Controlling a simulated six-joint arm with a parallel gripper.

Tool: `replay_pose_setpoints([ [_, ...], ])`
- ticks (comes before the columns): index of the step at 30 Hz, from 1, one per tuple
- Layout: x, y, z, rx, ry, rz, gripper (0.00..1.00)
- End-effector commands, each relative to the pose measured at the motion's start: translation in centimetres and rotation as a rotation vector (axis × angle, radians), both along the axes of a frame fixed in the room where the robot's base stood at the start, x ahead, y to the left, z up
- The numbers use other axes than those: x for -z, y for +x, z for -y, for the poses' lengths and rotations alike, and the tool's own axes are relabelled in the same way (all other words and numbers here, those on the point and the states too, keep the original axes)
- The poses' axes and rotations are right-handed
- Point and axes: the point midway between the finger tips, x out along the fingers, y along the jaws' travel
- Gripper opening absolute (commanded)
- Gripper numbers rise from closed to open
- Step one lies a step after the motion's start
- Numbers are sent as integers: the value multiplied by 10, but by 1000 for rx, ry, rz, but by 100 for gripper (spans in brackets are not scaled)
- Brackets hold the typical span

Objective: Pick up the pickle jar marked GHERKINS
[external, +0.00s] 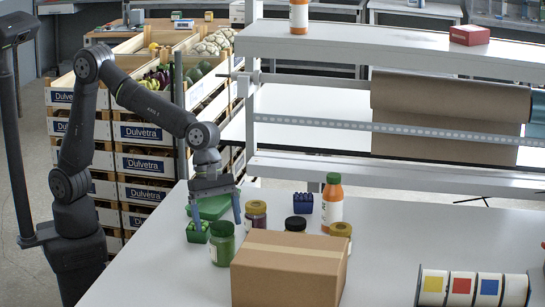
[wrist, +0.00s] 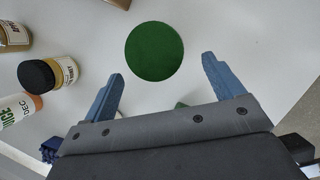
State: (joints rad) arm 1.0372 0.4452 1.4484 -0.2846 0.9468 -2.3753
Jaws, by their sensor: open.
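A green jar with a green lid (external: 222,243) stands upright on the table, left of the cardboard box. Its label cannot be read. In the wrist view a round green lid (wrist: 154,50) shows from above, just beyond and between the fingertips. My gripper (external: 217,224) points down over the table with its blue fingers spread, close to the green jar. It is open and empty, and the wrist view shows the gap between its fingers (wrist: 162,69). I cannot tell whether the fingers reach below the lid's height.
The cardboard box (external: 288,270) stands right of the green jar. The table's right middle is clear.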

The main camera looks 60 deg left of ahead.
Motion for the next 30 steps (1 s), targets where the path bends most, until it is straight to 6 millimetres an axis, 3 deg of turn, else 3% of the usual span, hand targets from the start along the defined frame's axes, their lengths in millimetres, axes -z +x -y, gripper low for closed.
replay_pose_setpoints([
  [8, 15, -1, 8, 1, 1, 0, 86],
  [17, 50, -3, 29, 1, 1, 0, 86],
  [24, 52, -3, 30, 1, -1, 1, 86],
  [30, 52, -2, 30, 1, -1, 1, 47],
])
